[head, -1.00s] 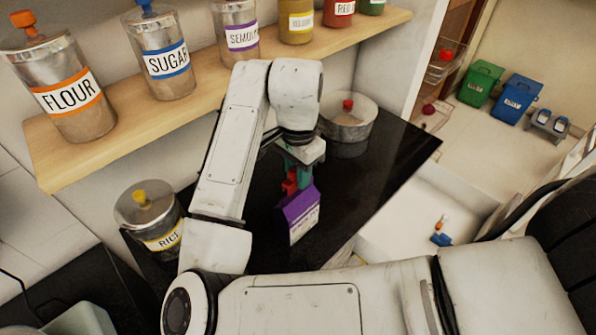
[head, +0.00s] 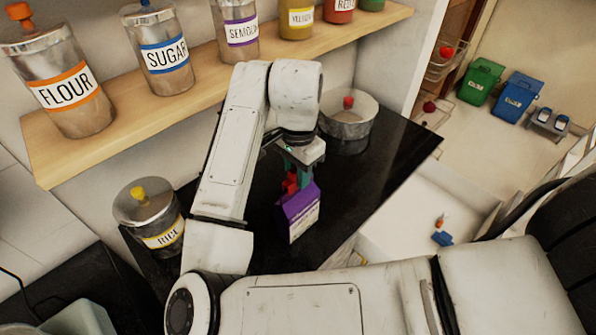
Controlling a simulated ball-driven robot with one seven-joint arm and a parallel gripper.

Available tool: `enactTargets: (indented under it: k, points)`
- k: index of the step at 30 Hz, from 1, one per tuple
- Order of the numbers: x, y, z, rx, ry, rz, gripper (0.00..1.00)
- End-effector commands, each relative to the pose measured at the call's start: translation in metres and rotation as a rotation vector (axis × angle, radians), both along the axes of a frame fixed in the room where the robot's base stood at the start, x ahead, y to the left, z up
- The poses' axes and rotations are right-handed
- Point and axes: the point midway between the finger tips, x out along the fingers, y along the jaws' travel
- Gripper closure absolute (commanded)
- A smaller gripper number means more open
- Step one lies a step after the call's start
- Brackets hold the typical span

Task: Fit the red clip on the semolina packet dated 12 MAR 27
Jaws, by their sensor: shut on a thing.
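A purple and white packet (head: 298,212) stands on the black counter in the middle of the head view. Its printed text is too small to read, so I cannot tell its date. The red clip (head: 291,183) is at the packet's top edge. My gripper (head: 300,172), with greenish fingers, points down just above the packet and is shut on the red clip. I cannot tell whether the clip grips the packet's top or only touches it.
A rice jar (head: 150,218) stands left on the counter (head: 375,170). A round metal tin (head: 348,116) with a red knob stands behind my gripper. A wooden shelf (head: 200,95) above holds labelled jars. The counter right of the packet is clear.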

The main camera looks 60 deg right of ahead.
Motion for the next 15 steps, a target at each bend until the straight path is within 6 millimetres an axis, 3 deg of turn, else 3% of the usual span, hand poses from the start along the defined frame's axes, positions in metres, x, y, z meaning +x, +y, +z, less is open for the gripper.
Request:
enactTargets:
  k: [15]
  points:
    - [0.0000, 0.0000, -0.0066, 0.000, 0.000, 0.000, 1.00]
